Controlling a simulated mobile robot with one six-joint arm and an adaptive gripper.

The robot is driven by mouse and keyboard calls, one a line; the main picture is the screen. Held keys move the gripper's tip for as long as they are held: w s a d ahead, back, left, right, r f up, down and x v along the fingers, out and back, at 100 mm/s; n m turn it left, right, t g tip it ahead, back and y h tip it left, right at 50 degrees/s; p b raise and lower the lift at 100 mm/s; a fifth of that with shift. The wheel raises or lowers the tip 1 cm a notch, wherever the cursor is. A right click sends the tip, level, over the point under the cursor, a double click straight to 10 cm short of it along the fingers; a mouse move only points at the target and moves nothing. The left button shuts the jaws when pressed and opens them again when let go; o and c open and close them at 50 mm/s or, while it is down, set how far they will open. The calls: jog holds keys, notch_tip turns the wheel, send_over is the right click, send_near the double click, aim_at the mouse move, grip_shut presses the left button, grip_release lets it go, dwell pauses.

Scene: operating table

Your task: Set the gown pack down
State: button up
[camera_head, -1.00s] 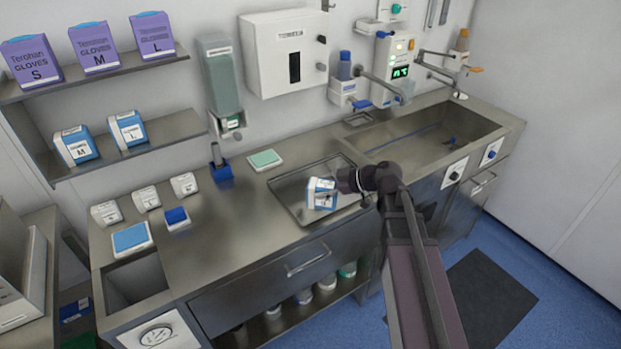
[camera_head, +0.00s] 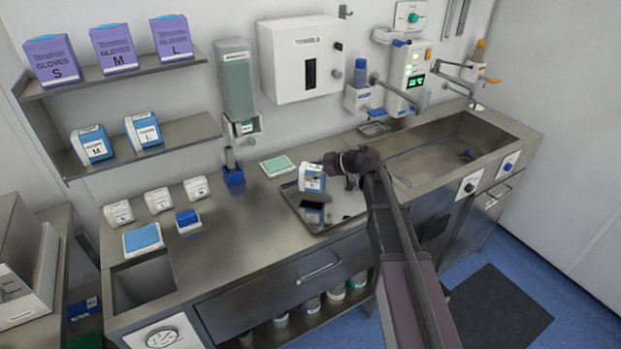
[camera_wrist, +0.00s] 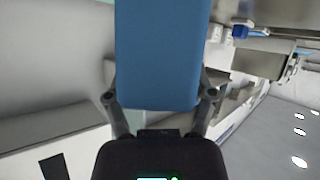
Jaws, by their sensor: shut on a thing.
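The gown pack (camera_head: 312,178) is a small blue and white pack with a label on its front. My gripper (camera_head: 338,168) is shut on it from the right and holds it above the steel tray (camera_head: 290,197). A dark shadow lies on the tray below the pack, so it appears clear of the tray floor. In the wrist view the pack's blue face (camera_wrist: 158,55) fills the upper middle, between the two fingers of my gripper (camera_wrist: 160,100). The finger contact is partly hidden by the pack.
The sink basin (camera_head: 440,150) is to the right. Counter in front of the dispenser is clear.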

jog(key=shift+w+a+f, duration=0.2)
jog(key=shift+w+a, duration=0.2)
jog(key=shift+w, duration=0.25)
notch_tip(320, 180, down, 3)
jog(key=b, duration=0.3)
jog(key=shift+s+f+b, duration=0.1)
jog(key=shift+f+b, duration=0.05)
jog(key=shift+b, duration=0.2)
jog(key=o, duration=1.2)
